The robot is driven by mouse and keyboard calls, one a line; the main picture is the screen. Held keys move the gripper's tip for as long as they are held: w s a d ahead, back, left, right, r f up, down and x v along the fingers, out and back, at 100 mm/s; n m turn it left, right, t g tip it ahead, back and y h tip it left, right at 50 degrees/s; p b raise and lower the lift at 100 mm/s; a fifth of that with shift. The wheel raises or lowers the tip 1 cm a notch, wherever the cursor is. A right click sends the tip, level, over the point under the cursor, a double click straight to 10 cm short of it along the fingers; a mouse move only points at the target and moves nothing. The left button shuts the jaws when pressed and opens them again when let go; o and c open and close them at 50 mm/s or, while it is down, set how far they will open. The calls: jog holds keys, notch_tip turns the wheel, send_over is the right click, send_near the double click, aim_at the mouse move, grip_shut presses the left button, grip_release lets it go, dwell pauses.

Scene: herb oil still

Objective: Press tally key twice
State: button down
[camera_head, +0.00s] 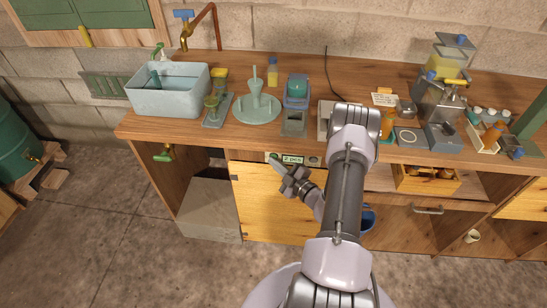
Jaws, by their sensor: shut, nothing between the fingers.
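A small tally panel (301,160) sits on the front edge of the wooden counter. Its pale display (292,159) reads "2 pcs". A small green part shows at the panel's left end and a dull round part at its right end; which of them is the tally key I cannot tell. My gripper (276,163) is shut and empty. Its tip points up and left, at the panel's left end, just below and beside the display. I cannot tell whether it touches the panel. My arm hides part of the counter to the right.
A pale basin (168,92), a green stand with a funnel (256,102) and a grey device with a teal top (296,92) stand on the counter (150,127). Metal still parts (440,105) stand at right. A yellow door (270,205) lies below the panel.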

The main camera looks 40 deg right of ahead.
jog(key=shift+s+a, duration=0.55)
jog(key=s+a, duration=0.1)
jog(key=a, duration=0.1)
jog(key=s+a+p, duration=0.1)
jog(key=s+a, duration=0.1)
jog(key=shift+s, duration=0.1)
dwell(0.4)
jog(key=shift+d, duration=0.1)
dwell(0.4)
